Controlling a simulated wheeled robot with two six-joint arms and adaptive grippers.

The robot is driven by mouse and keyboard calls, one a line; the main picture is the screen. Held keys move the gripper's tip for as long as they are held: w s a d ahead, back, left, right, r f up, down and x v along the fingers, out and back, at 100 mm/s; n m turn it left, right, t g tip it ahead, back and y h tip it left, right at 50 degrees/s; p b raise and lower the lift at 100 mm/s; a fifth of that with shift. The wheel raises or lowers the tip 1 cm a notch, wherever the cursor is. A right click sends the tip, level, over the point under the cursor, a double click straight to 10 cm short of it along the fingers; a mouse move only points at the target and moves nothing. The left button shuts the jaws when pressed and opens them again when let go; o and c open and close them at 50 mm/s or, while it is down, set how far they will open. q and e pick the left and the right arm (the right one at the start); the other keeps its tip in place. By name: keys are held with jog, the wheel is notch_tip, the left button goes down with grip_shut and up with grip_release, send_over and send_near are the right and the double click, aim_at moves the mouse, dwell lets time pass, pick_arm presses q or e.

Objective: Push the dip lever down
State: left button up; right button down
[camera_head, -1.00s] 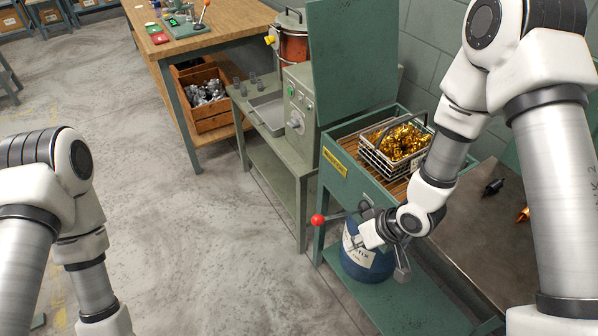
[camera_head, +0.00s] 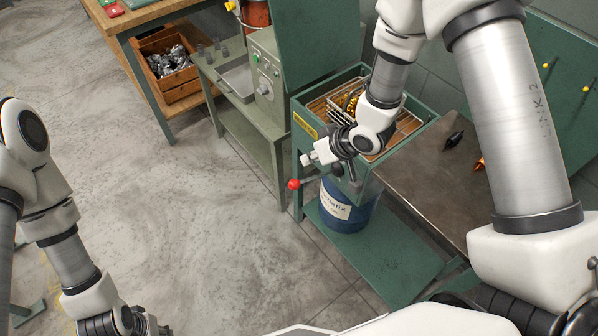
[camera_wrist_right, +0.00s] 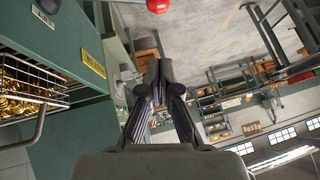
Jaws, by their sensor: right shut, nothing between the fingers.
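The dip lever is a thin rod ending in a red ball knob (camera_head: 293,184), on the front of the green dip tank (camera_head: 304,150). The rod runs close to level, out to the left. My right gripper (camera_head: 308,160) is shut and empty, just above and right of the knob in the head view. In the right wrist view the shut fingers (camera_wrist_right: 154,68) point up the picture, and the red knob (camera_wrist_right: 158,5) shows beyond them at the top edge, apart from them. My left gripper (camera_head: 155,327) is at the bottom edge, partly cut off; its jaws are unclear.
A wire basket (camera_wrist_right: 28,88) of gold-coloured parts sits on the tank, partly behind my right arm in the head view. A blue drum (camera_head: 345,210) stands on the shelf below. A metal-topped bench (camera_head: 425,180) is at right. Open floor (camera_head: 180,220) lies left.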

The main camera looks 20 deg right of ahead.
aim_at(299, 182)
jog(key=x, duration=0.4)
jog(key=shift+w+p, duration=0.15)
jog(key=shift+p, duration=0.25)
jog(key=f, duration=0.2)
jog(key=f+p, duration=0.1)
jog(key=shift+s+a+f, duration=0.25)
jog(key=shift+a+f, duration=0.15)
jog(key=shift+s+f, duration=0.1)
jog(key=shift+f, duration=0.3)
pick_arm(q)
notch_tip(299, 182, up, 2)
jog(key=shift+w+r, duration=0.1)
pick_arm(e)
jog(key=shift+f, duration=0.1)
